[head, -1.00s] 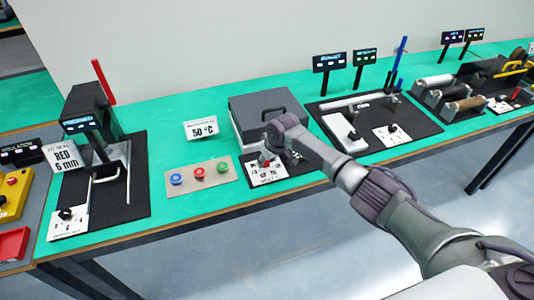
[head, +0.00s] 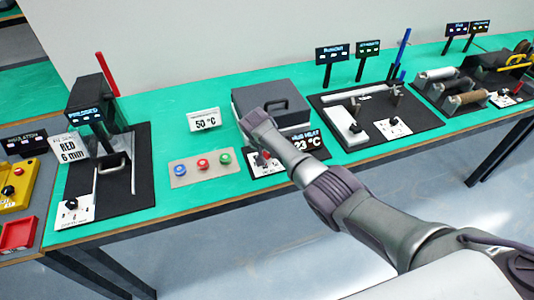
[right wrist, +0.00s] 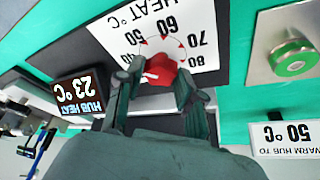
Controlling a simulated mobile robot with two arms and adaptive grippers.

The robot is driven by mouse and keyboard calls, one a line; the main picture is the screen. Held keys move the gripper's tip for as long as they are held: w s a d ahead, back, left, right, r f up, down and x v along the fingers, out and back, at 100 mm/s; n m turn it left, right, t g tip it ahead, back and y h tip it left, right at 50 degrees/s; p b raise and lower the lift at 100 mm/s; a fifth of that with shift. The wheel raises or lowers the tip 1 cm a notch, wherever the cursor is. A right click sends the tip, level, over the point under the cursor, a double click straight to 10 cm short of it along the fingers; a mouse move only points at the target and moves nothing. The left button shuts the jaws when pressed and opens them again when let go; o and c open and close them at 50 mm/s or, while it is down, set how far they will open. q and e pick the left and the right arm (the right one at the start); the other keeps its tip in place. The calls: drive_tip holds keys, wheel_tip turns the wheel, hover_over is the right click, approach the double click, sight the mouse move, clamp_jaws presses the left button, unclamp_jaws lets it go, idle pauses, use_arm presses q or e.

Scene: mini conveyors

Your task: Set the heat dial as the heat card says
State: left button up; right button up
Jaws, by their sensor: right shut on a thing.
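The heat dial is a red knob (right wrist: 160,68) on a white plate (right wrist: 208,28), marked 50, 60, 70 and 80 in the right wrist view, upside down there. My right gripper (right wrist: 155,88) is shut on the knob, one finger on each side. In the head view the gripper (head: 262,160) is down at the dial plate. I cannot tell which number the knob points to. The heat card (head: 204,120) reads 50 °C; it also shows in the right wrist view (right wrist: 287,137) with "warm hub to". My left gripper is not in view.
A hub heat display (right wrist: 79,93) reads 23 °C beside the dial. A grey lidded box (head: 270,104) stands behind the dial. A plate (head: 184,171) with blue, red and green buttons lies to the left. Other stations stand on both sides along the green table.

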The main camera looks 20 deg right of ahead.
drive_tip(key=m+b, duration=0.1)
drive_tip(key=m+h+b, duration=0.1)
drive_tip(key=m+b, duration=0.1)
drive_tip(key=shift+w+a+f+g, duration=0.1)
drive_tip(key=shift+w+f+g, duration=0.05)
drive_tip(key=shift+g, duration=0.25)
drive_tip(key=shift+r+m+g+b, duration=0.2)
drive_tip(key=shift+m+g+b, duration=0.1)
drive_tip(key=shift+m+b, duration=0.8)
drive_tip(key=shift+w, duration=0.1)
drive_tip(key=o, duration=1.2)
drive_tip(key=shift+c, duration=0.2)
drive_tip(key=v, duration=1.2)
drive_tip(key=shift+a, duration=0.2)
